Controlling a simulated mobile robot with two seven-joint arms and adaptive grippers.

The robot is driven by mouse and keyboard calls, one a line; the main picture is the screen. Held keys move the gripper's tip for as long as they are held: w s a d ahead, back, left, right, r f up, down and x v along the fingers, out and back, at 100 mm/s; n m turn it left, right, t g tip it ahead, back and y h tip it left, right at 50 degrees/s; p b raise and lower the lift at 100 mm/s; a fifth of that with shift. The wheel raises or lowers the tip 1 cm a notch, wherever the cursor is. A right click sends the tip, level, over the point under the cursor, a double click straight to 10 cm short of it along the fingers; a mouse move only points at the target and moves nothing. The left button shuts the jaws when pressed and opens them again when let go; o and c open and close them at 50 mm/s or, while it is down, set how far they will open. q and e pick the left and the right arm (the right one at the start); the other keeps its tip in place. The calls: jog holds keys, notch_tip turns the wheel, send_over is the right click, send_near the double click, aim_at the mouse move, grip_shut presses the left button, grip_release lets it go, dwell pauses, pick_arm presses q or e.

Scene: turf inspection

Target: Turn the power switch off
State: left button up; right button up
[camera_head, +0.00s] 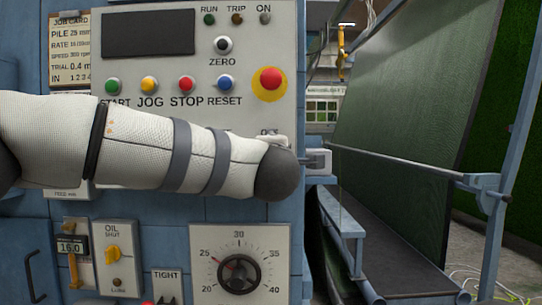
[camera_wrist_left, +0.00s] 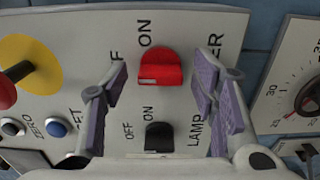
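The red power switch (camera_wrist_left: 160,68) shows in the left wrist view on the pale panel, with ON printed beside it. Its other labels are partly covered; an F and an R show. My left gripper (camera_wrist_left: 162,84) is open, with one purple-padded finger on each side of the red switch. I cannot tell whether the fingers touch it. In the head view my left arm crosses the panel from the left and hides the switch. The exact setting of the switch is unclear. My right gripper is in neither view.
A black lamp switch (camera_wrist_left: 159,137) sits close by the red one. A red emergency button (camera_head: 270,79), coloured push buttons and a dial (camera_head: 239,274) are on the same machine front. A blue-grey rail frame and green turf sheet (camera_head: 400,95) stand to the right.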

pick_arm(q)
jog(key=s, duration=1.2)
